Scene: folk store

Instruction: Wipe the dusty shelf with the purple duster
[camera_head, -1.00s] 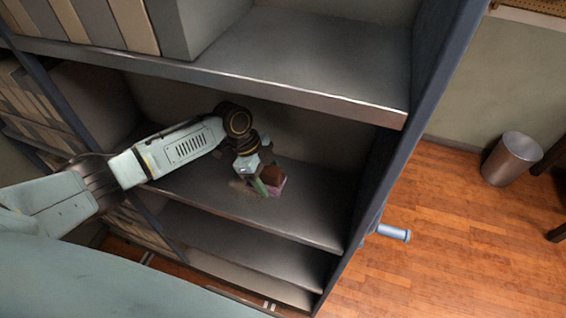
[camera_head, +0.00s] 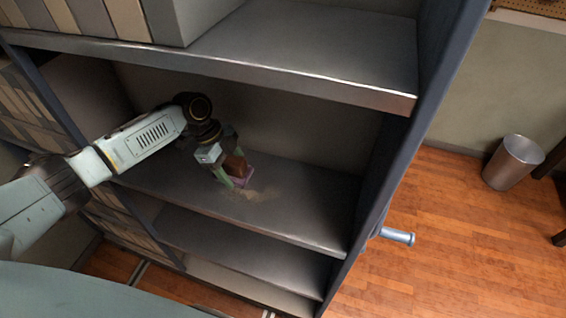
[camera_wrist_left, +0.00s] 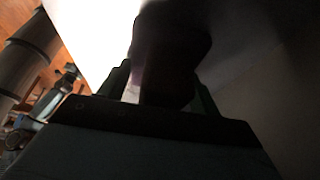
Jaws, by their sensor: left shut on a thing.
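My left gripper (camera_head: 228,175) is shut on the duster (camera_head: 238,166), which has a brown upper part and a purple lower edge. The purple edge is down at the surface of the middle shelf (camera_head: 305,205); contact cannot be told for certain. In the left wrist view the duster (camera_wrist_left: 170,60) is a dark shape between the fingers, with most detail lost in shadow. My right gripper is not in view.
The upper shelf board (camera_head: 300,80) runs above my left arm. The blue-grey side panel (camera_head: 405,180) closes the shelf on the right. Bare shelf lies between dust and panel. Binders (camera_head: 30,120) stand at left. A metal bin (camera_head: 513,162) is on the wooden floor.

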